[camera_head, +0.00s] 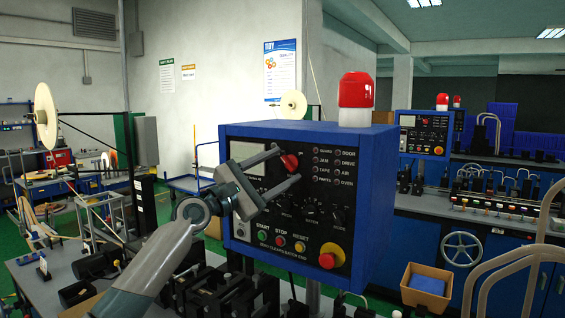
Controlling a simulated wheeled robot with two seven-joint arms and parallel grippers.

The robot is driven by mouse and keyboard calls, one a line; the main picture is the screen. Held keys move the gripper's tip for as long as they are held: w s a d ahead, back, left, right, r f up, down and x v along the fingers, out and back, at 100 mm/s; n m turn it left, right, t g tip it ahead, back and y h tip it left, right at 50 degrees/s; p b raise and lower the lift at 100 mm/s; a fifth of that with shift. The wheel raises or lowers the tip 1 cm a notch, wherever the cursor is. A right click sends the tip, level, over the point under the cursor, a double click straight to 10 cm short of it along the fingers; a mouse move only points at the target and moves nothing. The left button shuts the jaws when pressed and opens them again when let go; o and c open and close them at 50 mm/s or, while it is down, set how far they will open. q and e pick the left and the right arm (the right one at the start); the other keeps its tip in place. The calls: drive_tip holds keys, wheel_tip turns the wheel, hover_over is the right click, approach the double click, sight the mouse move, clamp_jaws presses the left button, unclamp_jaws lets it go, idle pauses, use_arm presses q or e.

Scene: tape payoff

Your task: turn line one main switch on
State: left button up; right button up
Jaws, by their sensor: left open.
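The blue control box (376,205) with a black front panel stands at the middle. A red rotary switch knob (289,162), which looks like the main switch, sits on its upper panel. My left gripper (287,167) reaches in from the left, open, with its two fingertips around the red knob in the picture. I cannot tell whether they touch it. The gripper body hides part of the panel, including some of the grey display (246,151). The knob's marks are too small to read. My right gripper is not in view.
The box carries a red beacon (356,90) on top, a red emergency button (331,256) on a yellow base, and green, red and yellow buttons below. A second, similar box (425,134) stands farther back. A cardboard bin (426,285) sits at the lower right. Black machine parts crowd the bench below.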

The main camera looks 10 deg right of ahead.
use_arm(q)
drive_tip(key=shift+w+d+r, duration=0.2)
drive_tip(key=shift+w+d, duration=0.05)
drive_tip(key=shift+d, duration=0.25)
drive_tip(key=shift+c, duration=0.7)
drive_tip(key=c, duration=0.9)
